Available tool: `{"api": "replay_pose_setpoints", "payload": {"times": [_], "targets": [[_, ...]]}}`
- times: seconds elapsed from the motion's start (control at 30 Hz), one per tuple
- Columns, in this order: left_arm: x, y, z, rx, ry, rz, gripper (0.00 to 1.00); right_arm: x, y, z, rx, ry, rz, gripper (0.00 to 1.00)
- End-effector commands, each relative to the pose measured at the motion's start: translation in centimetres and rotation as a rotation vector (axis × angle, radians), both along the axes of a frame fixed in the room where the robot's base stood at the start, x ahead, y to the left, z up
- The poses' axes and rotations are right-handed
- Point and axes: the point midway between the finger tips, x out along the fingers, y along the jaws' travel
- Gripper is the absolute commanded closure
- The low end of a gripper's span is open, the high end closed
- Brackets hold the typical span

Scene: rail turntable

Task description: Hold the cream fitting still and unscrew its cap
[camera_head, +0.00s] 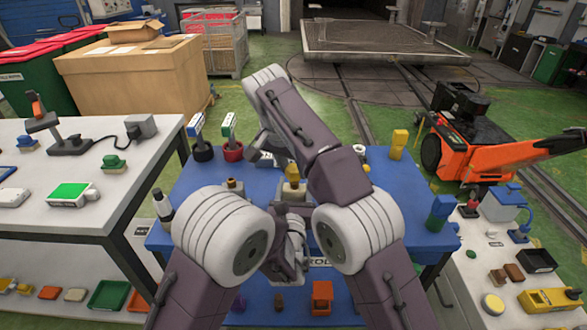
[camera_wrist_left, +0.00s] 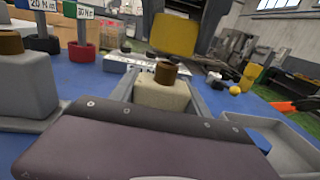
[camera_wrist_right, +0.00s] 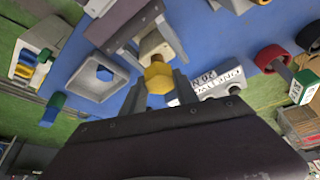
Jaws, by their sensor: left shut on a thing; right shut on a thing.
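The cream fitting (camera_wrist_left: 160,93) stands upright between the two fingers of my left gripper (camera_wrist_left: 163,100), which is shut on it. Its brown stub (camera_wrist_left: 172,72) shows bare on top. The yellow cap (camera_wrist_right: 158,78) is clamped between the fingertips of my right gripper (camera_wrist_right: 160,88). In the left wrist view the cap (camera_wrist_left: 173,35) hangs above the stub, with a gap between them. The right wrist view also shows the cream fitting (camera_wrist_right: 153,44) behind the cap. In the head view the cap (camera_head: 291,171) is small, and my arms hide much around it.
A grey fitting with a brown top (camera_head: 231,188) stands left of the cream one. Torque tools (camera_head: 198,128) stand in holders at the back left. A grey open tray (camera_wrist_right: 82,83) lies near the grippers. A yellow piece (camera_head: 399,139) stands at the back right of the blue table (camera_head: 370,160).

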Motion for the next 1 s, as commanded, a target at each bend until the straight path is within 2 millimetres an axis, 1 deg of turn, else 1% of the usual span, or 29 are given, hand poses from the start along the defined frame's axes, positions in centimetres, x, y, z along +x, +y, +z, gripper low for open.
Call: {"api": "replay_pose_setpoints", "payload": {"times": [0.1,0.13,0.17,0.2,0.47,0.57,0.67,0.8,0.9,1.0], "targets": [[0.0,0.0,0.0,0.0,0.001,0.0,1.0,0.0,0.0,0.0,0.0,0.0,0.0,1.0],[0.0,0.0,0.0,0.0,0.001,0.0,0.4,0.0,0.0,0.0,0.0,0.0,0.0,1.0],[0.0,0.0,0.0,0.0,0.001,0.0,0.32,0.0,0.0,0.0,0.0,0.0,0.0,1.0],[0.0,0.0,0.0,0.0,0.001,0.0,0.21,0.0,0.0,0.0,0.0,0.0,0.0,1.0],[0.0,0.0,0.0,0.0,0.0,0.0,0.2,0.0,0.0,0.0,0.0,0.0,0.0,1.0],[-0.5,0.0,0.0,0.001,0.001,-0.002,0.2,0.0,0.0,0.0,0.001,0.0,0.0,1.0],[-2.2,0.0,0.0,0.002,0.002,-0.004,0.2,0.0,0.0,0.0,0.001,0.0,0.0,1.0],[-5.1,0.2,0.0,0.002,0.002,-0.005,0.2,0.0,0.0,0.0,0.0,0.0,0.0,1.0],[-6.6,0.3,-0.1,0.0,0.002,-0.004,0.2,0.0,0.0,0.0,0.0,0.0,0.0,1.0],[-7.4,0.4,0.0,0.001,0.001,-0.002,0.2,0.0,0.0,0.0,0.0,0.0,0.0,1.0]]}}
